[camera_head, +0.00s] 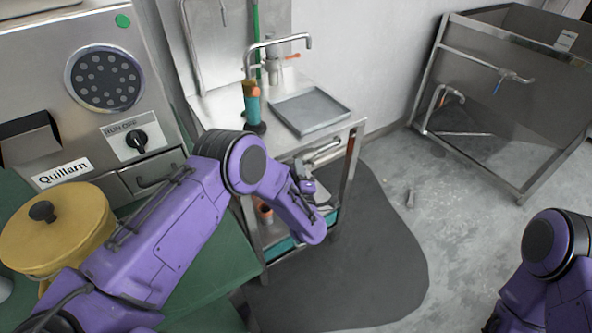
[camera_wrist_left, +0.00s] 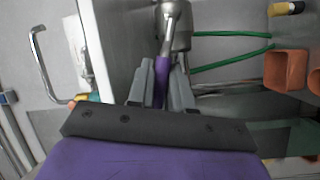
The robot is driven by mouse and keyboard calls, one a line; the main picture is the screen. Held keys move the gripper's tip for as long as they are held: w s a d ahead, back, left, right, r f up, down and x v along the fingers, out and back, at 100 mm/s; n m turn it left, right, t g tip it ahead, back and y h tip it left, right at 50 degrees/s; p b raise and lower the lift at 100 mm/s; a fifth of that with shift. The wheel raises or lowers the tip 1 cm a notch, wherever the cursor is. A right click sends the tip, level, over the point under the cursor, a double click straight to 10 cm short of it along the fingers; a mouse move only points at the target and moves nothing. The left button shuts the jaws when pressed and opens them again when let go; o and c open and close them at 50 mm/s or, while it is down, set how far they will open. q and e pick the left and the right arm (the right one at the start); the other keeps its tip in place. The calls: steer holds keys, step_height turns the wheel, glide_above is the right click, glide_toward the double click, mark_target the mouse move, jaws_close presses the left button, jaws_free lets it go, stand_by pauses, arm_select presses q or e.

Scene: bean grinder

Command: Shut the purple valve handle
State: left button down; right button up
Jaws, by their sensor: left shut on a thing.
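The purple valve handle (camera_wrist_left: 161,76) shows in the left wrist view, standing out from a metal valve body (camera_wrist_left: 177,28). My left gripper (camera_wrist_left: 162,84) is shut on the handle, with one grey finger on each side of it. In the head view my left gripper (camera_head: 303,180) is beside the open front of the metal sink stand, under its top. The handle cannot be made out clearly in the head view. My right arm shows at the lower right of the head view, but its gripper is out of the picture.
The sink stand carries a grey tray (camera_head: 309,109), a tap (camera_head: 279,43) and a teal-orange bottle (camera_head: 251,103). Green hoses (camera_wrist_left: 230,61) and orange boxes (camera_wrist_left: 285,69) are near the valve. A grinder with a yellow pot (camera_head: 57,237) stands left. Floor right of the stand is mostly clear.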

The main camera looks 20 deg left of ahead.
arm_select(q)
steer(key=shift+w+d+r+m+g+p, duration=0.2)
steer(key=shift+r+m+g+p, duration=0.3)
steer(key=shift+m, duration=0.35)
steer(key=shift+w+d+r+m+g+p, duration=0.1)
steer(key=shift+w+r+m+g+p, duration=0.2)
steer(key=shift+r+m+p, duration=0.4)
steer(key=c, duration=1.1)
jaws_free()
steer(key=shift+f, duration=0.1)
steer(key=b+v, duration=0.1)
steer(key=v, duration=0.9)
steer(key=shift+s, duration=0.3)
steer(key=shift+c, duration=0.3)
